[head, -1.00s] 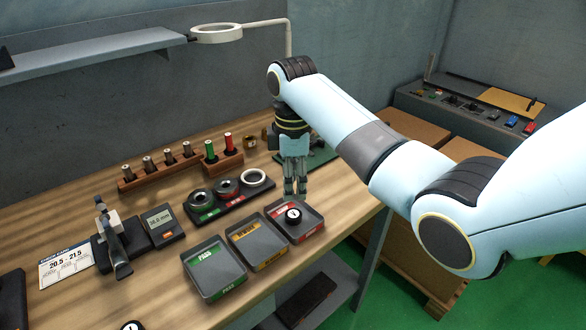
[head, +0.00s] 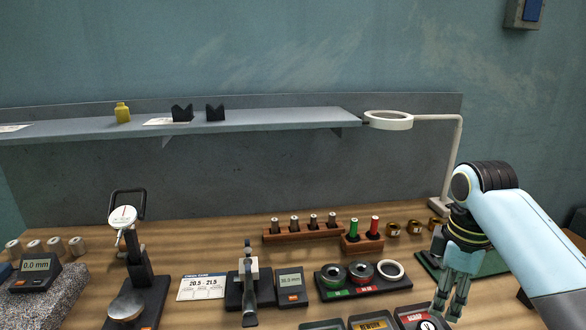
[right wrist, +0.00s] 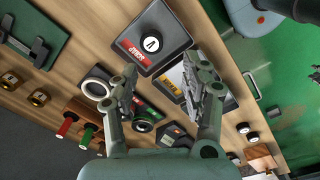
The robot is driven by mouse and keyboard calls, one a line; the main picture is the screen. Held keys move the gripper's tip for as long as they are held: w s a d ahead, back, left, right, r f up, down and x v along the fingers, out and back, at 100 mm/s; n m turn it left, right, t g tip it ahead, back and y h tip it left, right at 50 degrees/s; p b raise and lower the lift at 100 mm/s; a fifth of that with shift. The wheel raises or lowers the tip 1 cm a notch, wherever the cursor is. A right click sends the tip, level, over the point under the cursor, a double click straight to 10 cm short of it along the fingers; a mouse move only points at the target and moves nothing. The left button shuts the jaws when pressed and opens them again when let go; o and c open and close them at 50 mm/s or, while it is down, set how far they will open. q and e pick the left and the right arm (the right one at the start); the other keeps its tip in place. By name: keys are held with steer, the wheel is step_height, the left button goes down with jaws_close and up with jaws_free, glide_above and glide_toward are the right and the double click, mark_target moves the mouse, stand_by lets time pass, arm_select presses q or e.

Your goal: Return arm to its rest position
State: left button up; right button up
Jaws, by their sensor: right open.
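My right arm comes in from the right in the head view. Its gripper (head: 449,304) hangs down over the right part of the wooden bench, beside the scrap tray (head: 412,316). In the right wrist view the two fingers (right wrist: 166,95) are spread apart with nothing between them. The red-labelled scrap tray there (right wrist: 172,58) holds a round dark part with a white top (right wrist: 151,44). My left gripper does not show.
A rework tray (head: 370,322) stands beside the scrap tray. A ring gauge holder (head: 335,294), red and green plug gauges (head: 364,236) and a ring lamp (head: 388,120) are close by. A dial gauge stand (head: 137,260) is at left. A shelf (head: 270,119) runs above.

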steer(key=s+a+r+m+t, duration=0.2)
steer(key=s+m, duration=0.3)
steer(key=s, duration=0.7)
steer(key=s+a+r+m+t, duration=0.1)
steer(key=s+m, duration=0.4)
steer(key=s, duration=0.7)
step_height(320, 180, down, 35)
steer(key=s+d+g+b, duration=0.1)
steer(key=s+d+b, duration=0.1)
steer(key=b, duration=0.8)
steer(key=s+f+b, duration=0.4)
steer(key=s+f, duration=0.5)
steer(key=f, duration=0.3)
steer(key=s+d+f+g+b, duration=0.1)
steer(key=s+f+b, duration=0.3)
steer(key=s+f, duration=0.5)
step_height(320, 180, down, 4)
steer(key=shift+s+d+f+m+g+h, duration=0.2)
steer(key=shift+d+m+g+h, duration=0.05)
steer(key=shift+m+g+h, duration=0.05)
